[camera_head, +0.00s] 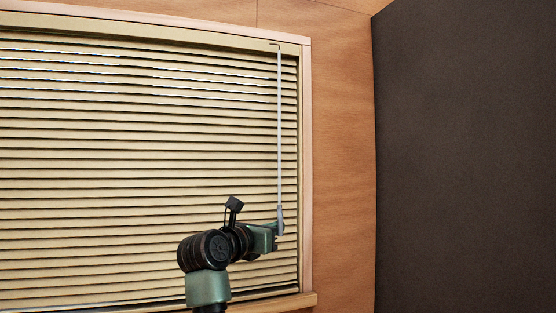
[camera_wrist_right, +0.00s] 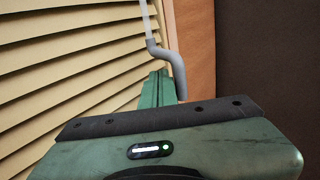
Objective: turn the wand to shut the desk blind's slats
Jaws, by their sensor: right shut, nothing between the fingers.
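The desk blind (camera_head: 120,150) has cream slats that look mostly tilted over, with dark lines between them and thin bright gaps in several upper rows. Its thin pale wand (camera_head: 279,120) hangs near the right edge from a small hook at the top. The wand's grey cranked handle (camera_wrist_right: 176,66) shows in the right wrist view. My right gripper (camera_head: 276,235) is at the wand's lower end. In the wrist view its green fingers (camera_wrist_right: 154,92) are together and empty, with the handle just right of them; whether they touch is unclear.
A pale wooden frame (camera_head: 306,150) and a sill (camera_head: 305,301) border the blind. Orange-brown wood wall (camera_head: 343,150) lies right of it, then a large dark panel (camera_head: 465,160). No loose objects show near the wand.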

